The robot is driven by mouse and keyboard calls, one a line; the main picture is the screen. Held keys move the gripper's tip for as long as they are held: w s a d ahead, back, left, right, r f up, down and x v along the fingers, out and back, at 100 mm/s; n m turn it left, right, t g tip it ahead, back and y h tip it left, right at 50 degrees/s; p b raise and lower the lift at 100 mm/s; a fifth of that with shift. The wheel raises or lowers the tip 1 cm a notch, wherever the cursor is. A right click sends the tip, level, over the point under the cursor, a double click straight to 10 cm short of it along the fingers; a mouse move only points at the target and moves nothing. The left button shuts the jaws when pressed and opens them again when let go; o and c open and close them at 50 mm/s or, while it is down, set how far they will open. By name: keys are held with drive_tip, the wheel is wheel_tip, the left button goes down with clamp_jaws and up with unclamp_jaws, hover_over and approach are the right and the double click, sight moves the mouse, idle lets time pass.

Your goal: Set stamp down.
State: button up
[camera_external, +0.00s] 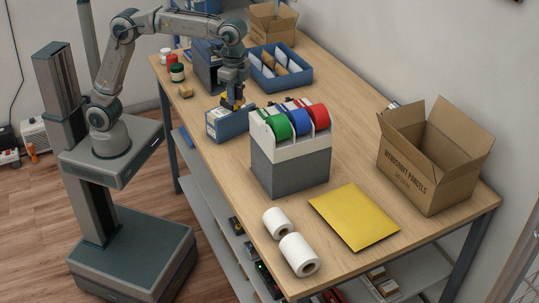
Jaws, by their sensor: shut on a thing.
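My gripper (233,101) points straight down at the left part of the counter, just over a blue box with a white label (226,125). It is shut on a small dark thing, taken to be the stamp, between yellowish parts at the fingertips. The stamp is mostly hidden by the fingers and too small to make out clearly. I cannot tell whether its underside touches the top of the blue box.
A tape dispenser (290,170) with green, blue and red rolls stands close in front. A blue tray (302,77) lies behind. An open carton (425,185), yellow envelope (352,216) and white rolls (298,254) are to the right and front. Jars (177,72) and a tan block (186,91) are left.

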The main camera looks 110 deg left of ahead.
sight(275, 94)
drive_tip(key=w+a+n+p, duration=0.1)
drive_tip(key=a+n+p, duration=0.75)
drive_tip(key=a, duration=1.75)
wheel_tip(275, 94, down, 11)
drive_tip(key=a+n+b, duration=0.1)
drive_tip(key=n+b, duration=0.2)
drive_tip(key=shift+m, duration=0.25)
drive_tip(key=a+f+p, duration=0.1)
drive_tip(key=a+f, duration=0.1)
drive_tip(key=a, duration=0.1)
drive_tip(key=a+f+p, duration=0.1)
drive_tip(key=a+f, duration=0.1)
drive_tip(key=a, duration=0.2)
drive_tip(key=s+a+f+p, duration=0.1)
drive_tip(key=a+f, duration=0.1)
drive_tip(key=a, duration=0.2)
drive_tip(key=shift+f, duration=0.4)
drive_tip(key=shift+s+a+f+p, duration=0.1)
drive_tip(key=shift+a+f+p, duration=0.15)
drive_tip(key=shift+f+p, duration=0.1)
wheel_tip(275, 94, down, 3)
drive_tip(key=shift+f+p, duration=0.1)
drive_tip(key=shift+p, duration=0.45)
drive_tip(key=shift+f, duration=0.25)
drive_tip(key=shift+f, duration=0.1)
